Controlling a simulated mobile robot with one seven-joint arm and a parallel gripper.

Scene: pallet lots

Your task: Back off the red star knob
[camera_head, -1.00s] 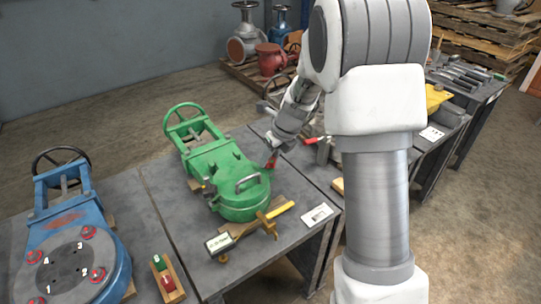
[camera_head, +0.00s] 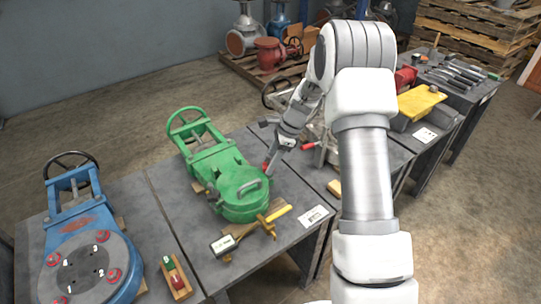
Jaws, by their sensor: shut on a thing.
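A green valve body (camera_head: 240,187) with a handwheel and a grey handle lies on the grey table. A small red part (camera_head: 265,166), which looks like the red star knob, shows at its right side. My gripper (camera_head: 271,162) comes down from the upper right and is shut on this red knob. The fingers and the robot's wrist hide most of the knob, so its shape and seating cannot be made out.
A blue valve (camera_head: 83,264) with several red knobs and numbered marks stands at the left. A brass clamp-like tool (camera_head: 266,224), a wooden block with green and red pieces (camera_head: 181,287) and a white label card (camera_head: 314,215) lie nearby. A red-handled tool (camera_head: 311,146) lies behind.

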